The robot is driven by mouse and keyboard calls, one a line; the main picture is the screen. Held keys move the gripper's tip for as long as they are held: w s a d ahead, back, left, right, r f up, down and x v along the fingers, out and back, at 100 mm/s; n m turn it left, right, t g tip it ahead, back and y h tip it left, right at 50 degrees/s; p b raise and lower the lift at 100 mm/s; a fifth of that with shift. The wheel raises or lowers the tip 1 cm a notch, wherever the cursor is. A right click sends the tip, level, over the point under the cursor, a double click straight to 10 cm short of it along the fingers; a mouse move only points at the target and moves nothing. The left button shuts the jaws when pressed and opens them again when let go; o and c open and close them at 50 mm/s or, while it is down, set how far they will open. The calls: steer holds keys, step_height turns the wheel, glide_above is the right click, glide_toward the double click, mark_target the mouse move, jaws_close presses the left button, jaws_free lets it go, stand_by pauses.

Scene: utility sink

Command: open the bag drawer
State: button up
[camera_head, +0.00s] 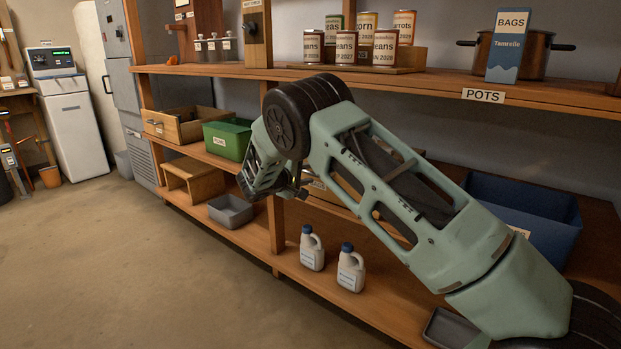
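A light wooden drawer or box (185,128) stands on the middle shelf at left, with a dark handle and a small label on its front. Another wooden front (338,198) with a pale label shows partly behind my arm in the middle. I cannot read either label, so I cannot tell which is the bag drawer. My gripper (297,191) is at the end of the green arm, close in front of the second wooden front. Its fingers are small and partly hidden by my wrist. I cannot tell whether they touch anything.
A green bin (228,139) and a blue bin (525,208) flank my arm on the middle shelf. White jugs (312,248) and a grey tray (231,211) sit below. Cans, a pot and a BAGS box (507,46) stand above. The floor at left is clear.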

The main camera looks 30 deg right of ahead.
steer(key=shift+x, duration=0.9)
steer(key=shift+c, duration=0.3)
jaws_close()
steer(key=shift+a, duration=0.2)
steer(key=f+p+v, duration=0.1)
steer(key=f+v, duration=0.2)
steer(key=v, duration=1.1)
steer(key=a+f+p+v, duration=0.1)
steer(key=f+v, duration=0.2)
steer(key=v, duration=1)
steer(key=shift+s+a+r+p, duration=0.2)
steer(key=shift+s+a+p, duration=0.15)
steer(key=shift+a+p, duration=0.1)
steer(key=shift+o, duration=0.3)
jaws_free()
